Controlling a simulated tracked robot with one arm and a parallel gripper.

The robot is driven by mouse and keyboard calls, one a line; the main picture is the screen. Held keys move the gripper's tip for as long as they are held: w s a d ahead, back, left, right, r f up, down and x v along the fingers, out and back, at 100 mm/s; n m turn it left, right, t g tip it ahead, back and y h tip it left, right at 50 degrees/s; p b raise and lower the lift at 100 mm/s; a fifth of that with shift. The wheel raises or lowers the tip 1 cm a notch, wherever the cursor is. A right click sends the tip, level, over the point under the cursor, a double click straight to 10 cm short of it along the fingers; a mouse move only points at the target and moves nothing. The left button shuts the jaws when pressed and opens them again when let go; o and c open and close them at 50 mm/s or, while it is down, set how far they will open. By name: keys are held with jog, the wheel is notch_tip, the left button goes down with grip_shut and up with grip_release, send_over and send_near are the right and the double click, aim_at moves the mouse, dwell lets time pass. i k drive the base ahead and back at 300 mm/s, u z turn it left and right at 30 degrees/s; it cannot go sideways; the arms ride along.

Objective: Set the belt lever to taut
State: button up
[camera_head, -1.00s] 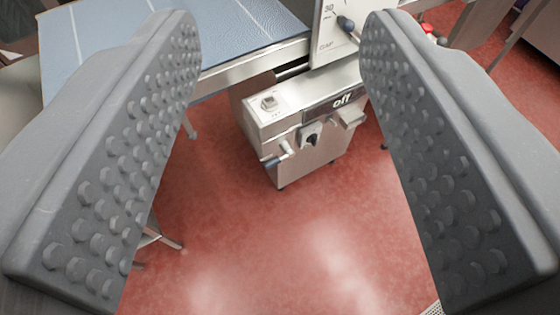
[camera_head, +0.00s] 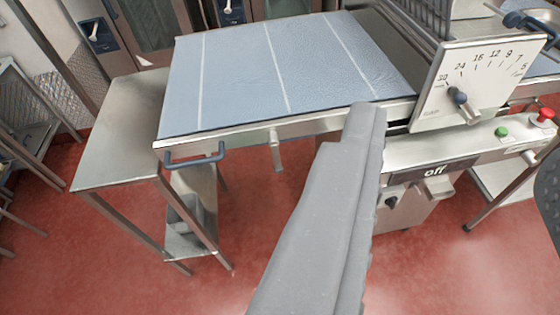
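The blue-grey belt (camera_head: 255,65) lies on a long table in the upper middle. A blue bar handle (camera_head: 195,160) sits under its front left edge. A short metal lever (camera_head: 276,150) hangs below the front edge, further right. I cannot tell which of these, if either, is the belt lever, and neither shows a taut marking. My gripper (camera_head: 455,145) is open. Its left finger crosses the middle in front of the belt edge and machine; its right finger shows only at the right border.
The machine has a scale plate (camera_head: 465,85) with a dark-knobbed pointer, an "off" label (camera_head: 433,172), a green button (camera_head: 501,132) and a red button (camera_head: 545,115). A steel side table (camera_head: 120,130) stands left of the belt. Red floor is open in front.

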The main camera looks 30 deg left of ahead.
aim_at(274, 142)
jog(key=k, duration=1.3)
jog(key=u, duration=0.35)
jog(key=i, duration=1.75)
jog(key=z, duration=0.5)
